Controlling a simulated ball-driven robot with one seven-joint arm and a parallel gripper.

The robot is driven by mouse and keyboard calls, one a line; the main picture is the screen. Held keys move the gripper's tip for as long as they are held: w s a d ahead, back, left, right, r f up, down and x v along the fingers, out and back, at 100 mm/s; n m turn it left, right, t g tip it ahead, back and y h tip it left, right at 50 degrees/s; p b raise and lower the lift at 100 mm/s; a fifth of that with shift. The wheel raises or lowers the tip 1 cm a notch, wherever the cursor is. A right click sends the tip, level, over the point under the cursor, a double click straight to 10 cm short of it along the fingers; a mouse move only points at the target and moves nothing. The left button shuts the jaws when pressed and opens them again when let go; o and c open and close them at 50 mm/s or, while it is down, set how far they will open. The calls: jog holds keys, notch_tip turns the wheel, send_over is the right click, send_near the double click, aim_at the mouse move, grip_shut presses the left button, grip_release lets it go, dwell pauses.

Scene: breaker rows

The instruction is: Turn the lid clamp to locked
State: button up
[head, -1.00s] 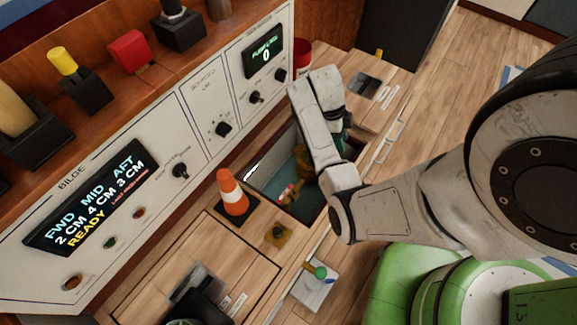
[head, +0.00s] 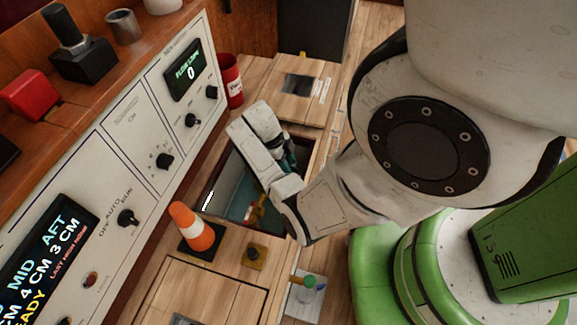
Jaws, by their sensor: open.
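A small dark knob on a yellow-brown square plate (head: 253,255) sits on the wooden deck just in front of the open hatch (head: 230,195). It looks like the lid clamp, but its locked or unlocked position is too small to read. My gripper (head: 288,160) points down at the hatch's right side, with its teal part partly showing behind my white wrist links. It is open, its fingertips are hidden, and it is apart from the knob. A yellow and red fitting (head: 257,211) shows inside the hatch.
An orange-and-white cone (head: 192,228) stands left of the knob. A white plate with a green-topped handle (head: 306,286) lies to its right. The control panel (head: 150,130) borders the left. A red can (head: 230,80) stands behind the hatch. Wooden deck lies in front.

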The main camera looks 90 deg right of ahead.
jog(key=shift+s+a+f, duration=0.1)
jog(key=shift+s+f, duration=0.1)
jog(key=shift+f, duration=0.25)
grip_shut()
